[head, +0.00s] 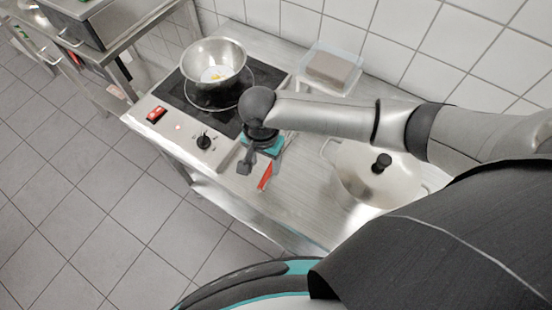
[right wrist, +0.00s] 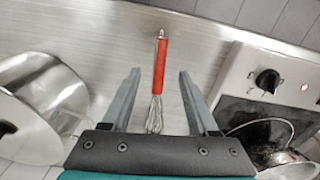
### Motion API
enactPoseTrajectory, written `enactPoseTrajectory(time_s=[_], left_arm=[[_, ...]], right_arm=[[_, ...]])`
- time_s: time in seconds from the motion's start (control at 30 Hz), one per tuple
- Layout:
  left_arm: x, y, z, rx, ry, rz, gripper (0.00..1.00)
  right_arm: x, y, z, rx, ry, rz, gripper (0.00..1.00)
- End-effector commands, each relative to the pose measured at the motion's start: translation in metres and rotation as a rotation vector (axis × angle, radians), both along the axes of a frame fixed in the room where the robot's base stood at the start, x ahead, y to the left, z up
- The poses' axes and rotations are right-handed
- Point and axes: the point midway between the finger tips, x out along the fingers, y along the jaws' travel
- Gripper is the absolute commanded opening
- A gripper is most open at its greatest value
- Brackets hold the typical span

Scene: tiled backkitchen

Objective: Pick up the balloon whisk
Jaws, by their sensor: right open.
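The balloon whisk has a red handle (head: 265,177) and lies on the steel counter in the head view, partly hidden by my right gripper. In the right wrist view the whisk (right wrist: 160,66) lies between the two open fingers, its wire end towards the gripper's palm and its handle pointing away. My right gripper (right wrist: 157,75) is open and empty, with a finger on each side of the whisk and not touching it. In the head view my right gripper (head: 247,160) is over the counter beside the hob. My left gripper is not in view.
A lidded pot (head: 370,180) stands on the counter to the right. A steel bowl (head: 213,62) sits on the black hob (head: 176,95) at the left. A clear container (head: 330,68) stands by the tiled wall. The counter around the whisk is clear.

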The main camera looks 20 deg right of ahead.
Motion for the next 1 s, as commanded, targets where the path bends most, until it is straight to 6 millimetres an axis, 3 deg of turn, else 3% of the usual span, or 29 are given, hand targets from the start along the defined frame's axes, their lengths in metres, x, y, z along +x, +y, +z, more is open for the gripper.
enactPoseTrajectory(time_s=[0.1,0.37,0.63,0.93,1.0], left_arm=[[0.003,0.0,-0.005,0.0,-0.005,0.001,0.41],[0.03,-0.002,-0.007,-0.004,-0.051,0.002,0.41],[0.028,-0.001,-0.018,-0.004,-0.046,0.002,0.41],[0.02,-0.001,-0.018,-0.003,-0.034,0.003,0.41],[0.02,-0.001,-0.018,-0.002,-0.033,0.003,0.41]], right_arm=[[0.0,0.0,-0.019,-0.001,0.0,0.0,0.6],[0.001,-0.001,-0.037,0.0,-0.001,0.0,0.6],[0.003,-0.005,-0.075,0.0,-0.001,0.001,0.6],[0.003,-0.005,-0.08,0.001,-0.002,0.002,0.6],[0.003,-0.005,-0.08,0.001,-0.002,0.001,0.54]])
